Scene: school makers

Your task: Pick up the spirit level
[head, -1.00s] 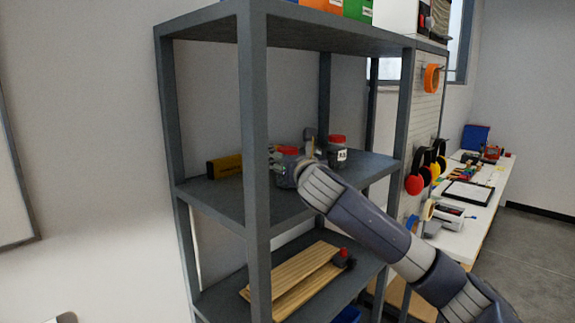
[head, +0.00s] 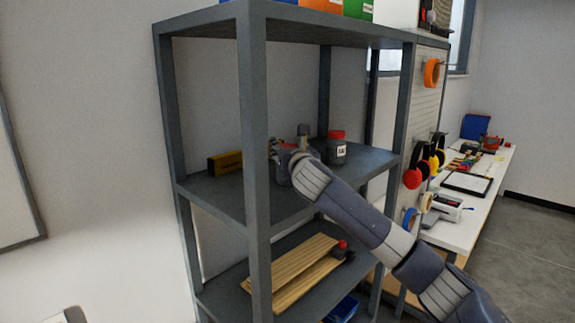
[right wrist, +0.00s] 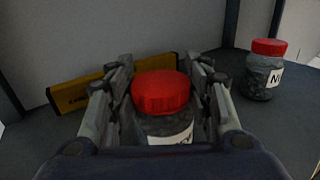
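The spirit level is a yellow and black bar (head: 226,161) lying on the middle shelf, toward its back left. In the right wrist view it (right wrist: 82,93) lies behind a red-lidded jar (right wrist: 162,98), partly hidden by my fingers and the jar. My right gripper (right wrist: 163,72) is open, with one finger on each side of that jar; whether they touch it I cannot tell. In the head view my right gripper (head: 279,151) is at the jar, just right of the level, mostly hidden by my wrist. My left gripper is not in view.
A second red-lidded jar (head: 336,149) stands to the right on the middle shelf (head: 215,195). The front post (head: 254,150) and the upper shelf (head: 300,35) frame the space. Wooden planks (head: 290,270) lie on the shelf below. A workbench (head: 470,230) is at the right.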

